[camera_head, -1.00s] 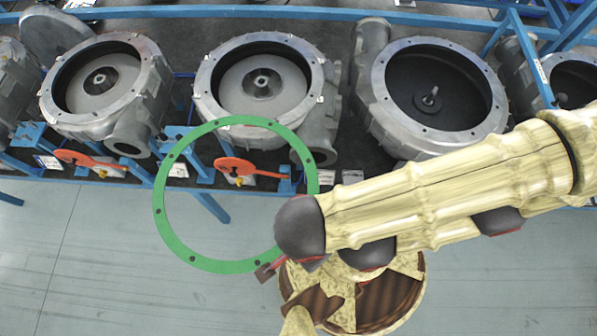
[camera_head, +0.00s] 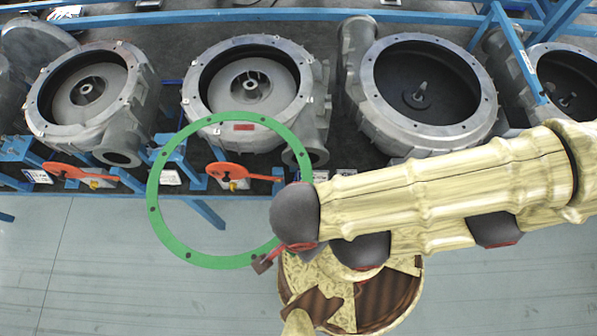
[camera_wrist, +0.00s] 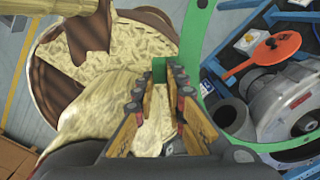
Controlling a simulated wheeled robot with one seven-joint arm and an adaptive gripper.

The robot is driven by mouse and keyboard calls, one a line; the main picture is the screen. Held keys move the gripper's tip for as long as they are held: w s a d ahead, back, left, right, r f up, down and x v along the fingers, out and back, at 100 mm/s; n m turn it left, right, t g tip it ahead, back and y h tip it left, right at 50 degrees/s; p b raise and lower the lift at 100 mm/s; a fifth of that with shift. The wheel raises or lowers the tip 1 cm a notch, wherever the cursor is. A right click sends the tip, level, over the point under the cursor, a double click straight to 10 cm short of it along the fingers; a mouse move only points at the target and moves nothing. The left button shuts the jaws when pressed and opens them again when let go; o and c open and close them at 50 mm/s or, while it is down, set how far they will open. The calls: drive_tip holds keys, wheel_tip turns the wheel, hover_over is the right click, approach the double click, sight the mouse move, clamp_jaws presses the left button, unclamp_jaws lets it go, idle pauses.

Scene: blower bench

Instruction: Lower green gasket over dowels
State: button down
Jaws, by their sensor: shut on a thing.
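The green gasket (camera_head: 153,190) is a thin flat ring with small holes. My gripper (camera_head: 264,262) is shut on its lower right edge in the head view. The wrist view shows the green band (camera_wrist: 195,40) passing to the fingertips (camera_wrist: 165,72). The ring hangs in front of the bench, and its upper edge overlaps the front rim of the middle blower housing (camera_head: 228,131) in the picture. I cannot tell the height gap between them. Small light pins show on that housing's rim, but they are too small to tell as dowels. My arm covers the ring's right side.
Similar open housings stand to the left (camera_head: 50,128) and right (camera_head: 385,108). Orange round-headed tools (camera_head: 228,171) lie along the bench's front. A blue rail (camera_head: 320,14) runs behind, and a blue post (camera_head: 522,60) stands at right. The floor in front is clear.

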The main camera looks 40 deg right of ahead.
sight(299, 152)
drive_tip(key=shift+w+d+f+b, duration=0.2)
drive_tip(key=shift+w+d+b, duration=0.7)
drive_tip(key=shift+w+d, duration=1.8)
drive_tip(key=shift+w+d+f+b, duration=0.2)
drive_tip(key=shift+w+d+b, duration=0.75)
drive_tip(key=shift+w+d, duration=1.75)
drive_tip(key=shift+w+d+f+b, duration=0.2)
drive_tip(key=shift+w+d+b, duration=0.95)
drive_tip(key=shift+w, duration=2.8)
drive_tip(key=shift+w+d, duration=6.1)
drive_tip(key=shift+w, duration=1.95)
drive_tip(key=shift+s+f+b, duration=0.1)
drive_tip(key=shift+f+b, duration=1.6)
drive_tip(key=shift+f, duration=1.8)
